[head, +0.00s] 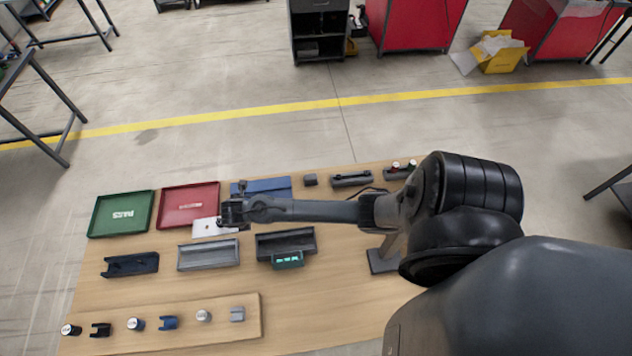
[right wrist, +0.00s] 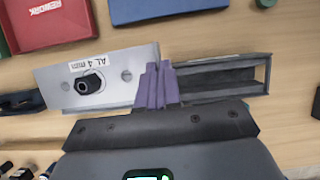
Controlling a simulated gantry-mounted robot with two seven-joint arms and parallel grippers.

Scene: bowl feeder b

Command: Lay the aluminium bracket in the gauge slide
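The aluminium bracket (right wrist: 110,85) is a pale plate labelled "AL 4 mm", with round holes and a black hollow boss. In the head view it is the small pale plate (head: 208,228) below the red tray. My right gripper (right wrist: 157,88) has purple fingers shut on its right end; it also shows in the head view (head: 229,214). The bracket appears held above the table. A dark trough with a teal readout (head: 284,243), seemingly the gauge slide, lies right of the bracket; its channel shows in the right wrist view (right wrist: 225,78). My left gripper is out of view.
A light grey trough (head: 208,255) and dark cradle (head: 130,264) lie nearby. Green (head: 121,213), red (head: 188,205) and blue (head: 265,187) trays line the back. A front board (head: 185,342) carries several small parts. The table's front right is clear.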

